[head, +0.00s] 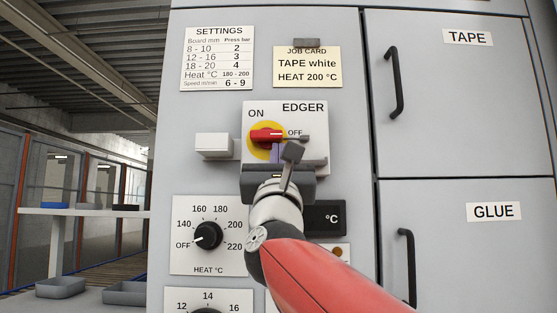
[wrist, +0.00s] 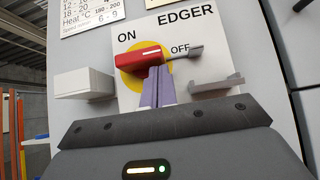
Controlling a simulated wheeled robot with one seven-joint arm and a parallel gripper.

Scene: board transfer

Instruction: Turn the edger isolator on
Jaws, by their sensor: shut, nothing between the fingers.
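The edger isolator is a red rotary handle (head: 265,135) on a yellow disc, on a white plate marked ON at upper left and OFF at right. The handle lies nearly level, its right end towards OFF. In the wrist view the handle (wrist: 140,55) has a grey piece (wrist: 182,53) sticking out of its right end, by the OFF mark. My gripper (head: 276,151) is shut and empty, its purple fingers just below the handle. They also show in the wrist view (wrist: 158,72). I cannot tell whether they touch the handle.
A white box (head: 213,145) juts out left of the plate. A grey bracket (wrist: 216,86) sticks out at the plate's lower right. The heat dial (head: 207,236) is below. Cupboard doors with black handles (head: 393,82) are on the right.

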